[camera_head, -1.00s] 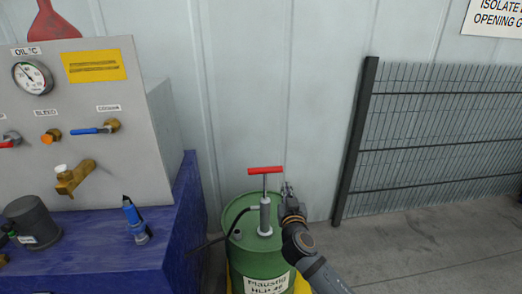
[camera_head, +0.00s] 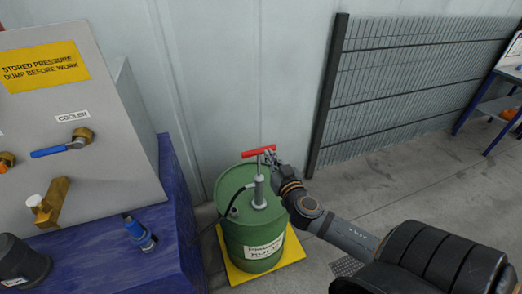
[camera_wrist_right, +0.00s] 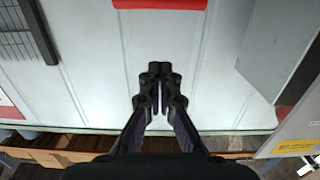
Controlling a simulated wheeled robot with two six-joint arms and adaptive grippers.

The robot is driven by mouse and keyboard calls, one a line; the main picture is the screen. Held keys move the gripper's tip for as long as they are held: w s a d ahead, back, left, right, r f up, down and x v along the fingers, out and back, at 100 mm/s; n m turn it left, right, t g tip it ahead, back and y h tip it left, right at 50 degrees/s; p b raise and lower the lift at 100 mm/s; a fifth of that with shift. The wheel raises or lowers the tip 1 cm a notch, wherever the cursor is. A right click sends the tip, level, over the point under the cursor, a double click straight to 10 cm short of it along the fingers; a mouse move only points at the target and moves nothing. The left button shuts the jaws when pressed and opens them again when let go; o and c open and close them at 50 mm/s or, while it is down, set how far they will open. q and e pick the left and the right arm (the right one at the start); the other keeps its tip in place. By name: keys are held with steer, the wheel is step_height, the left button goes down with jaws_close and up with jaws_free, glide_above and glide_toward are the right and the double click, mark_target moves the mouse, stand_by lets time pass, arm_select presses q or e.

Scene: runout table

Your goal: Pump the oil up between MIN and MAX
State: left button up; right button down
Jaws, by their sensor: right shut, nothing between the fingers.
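The green oil drum (camera_head: 232,236) stands on the floor, with a grey hand pump (camera_head: 259,192) upright on its lid. The pump's red T-handle (camera_head: 258,151) stands above the pump body on a short length of rod. My right gripper (camera_head: 270,158) is at the right end of the handle, close beside or behind it; contact cannot be told. In the right wrist view the fingers (camera_wrist_right: 160,78) are shut together and empty, with a red bar (camera_wrist_right: 160,3), likely the handle, ahead of them at the top edge. No MIN or MAX marks show. My left gripper is out of view.
A black hose (camera_head: 229,204) leaves the pump to the left. The drum stands on a yellow base (camera_head: 289,258). Left is a blue bench (camera_head: 180,190) with a grey panel, brass taps and a blue-handled cooler valve (camera_head: 62,147). A mesh fence (camera_head: 400,85) stands behind right.

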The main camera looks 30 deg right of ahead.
steer(key=p+x, duration=0.1)
steer(key=x, duration=0.3)
arm_select(q)
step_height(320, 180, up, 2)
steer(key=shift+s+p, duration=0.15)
steer(key=shift+p, duration=0.25)
arm_select(e)
glide_above(259, 166)
steer(key=v, duration=0.2)
step_height(259, 166, down, 4)
steer(key=shift+s+d+f, duration=0.1)
steer(key=shift+s, duration=0.05)
arm_select(q)
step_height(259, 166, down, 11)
steer(key=b, duration=1.1)
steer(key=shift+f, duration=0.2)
arm_select(e)
step_height(259, 166, down, 10)
steer(key=shift+s, duration=0.15)
